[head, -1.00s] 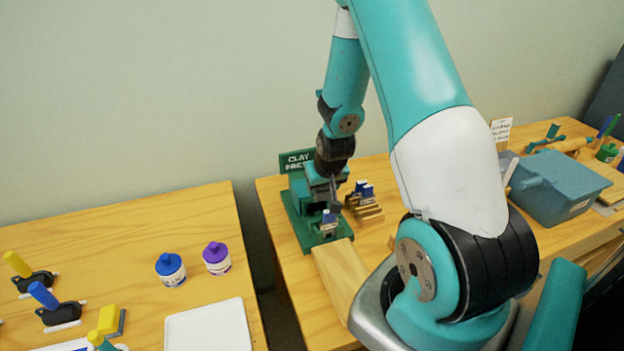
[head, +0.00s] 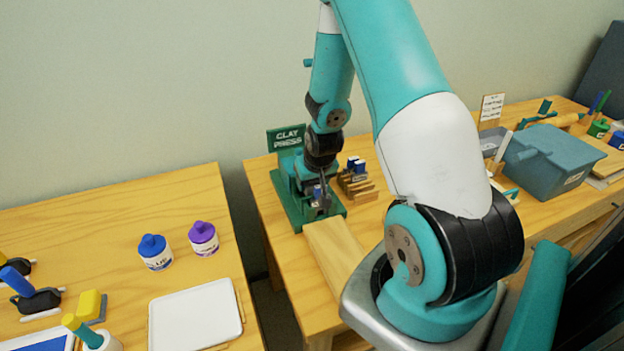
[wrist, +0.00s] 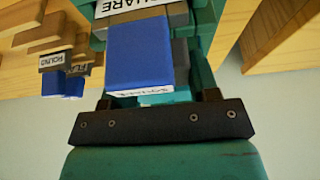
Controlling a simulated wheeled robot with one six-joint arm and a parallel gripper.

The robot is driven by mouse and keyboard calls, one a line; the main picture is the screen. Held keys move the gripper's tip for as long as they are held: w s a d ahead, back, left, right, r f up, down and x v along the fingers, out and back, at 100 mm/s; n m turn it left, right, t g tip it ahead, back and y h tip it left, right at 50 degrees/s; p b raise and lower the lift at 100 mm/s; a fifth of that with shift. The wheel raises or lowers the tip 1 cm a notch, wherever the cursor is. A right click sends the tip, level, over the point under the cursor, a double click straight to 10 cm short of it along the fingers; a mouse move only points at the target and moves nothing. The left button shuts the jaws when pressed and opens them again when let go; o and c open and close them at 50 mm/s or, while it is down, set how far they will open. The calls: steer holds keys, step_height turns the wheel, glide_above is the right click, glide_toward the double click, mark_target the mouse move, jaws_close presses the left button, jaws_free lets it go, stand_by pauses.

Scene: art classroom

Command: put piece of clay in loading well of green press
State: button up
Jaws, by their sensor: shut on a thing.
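The green press (head: 295,207) stands on the right-hand table under a "CLAY PRESS" sign. My gripper (head: 322,194) is down at its front. A blue block (head: 317,192) sits there; in the wrist view the blue block (wrist: 140,52) fills the space between the jaws, joined to a grey part labelled "SQUARE". My gripper is shut on this blue block. I cannot make out a piece of clay in either view. The loading well is hidden by my arm and the block.
A wooden stepped rack (head: 357,186) with blue-topped pieces stands right of the press; labels "ROUND" and "FLA…" show in the wrist view. A wooden board (head: 332,245) lies in front. A blue-grey bin (head: 548,172) is farther right.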

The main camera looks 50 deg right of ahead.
stand_by(0.4)
steer(key=o, duration=1.1)
step_height(320, 180, up, 8)
steer(key=p, duration=0.6)
steer(key=shift+r, duration=0.1)
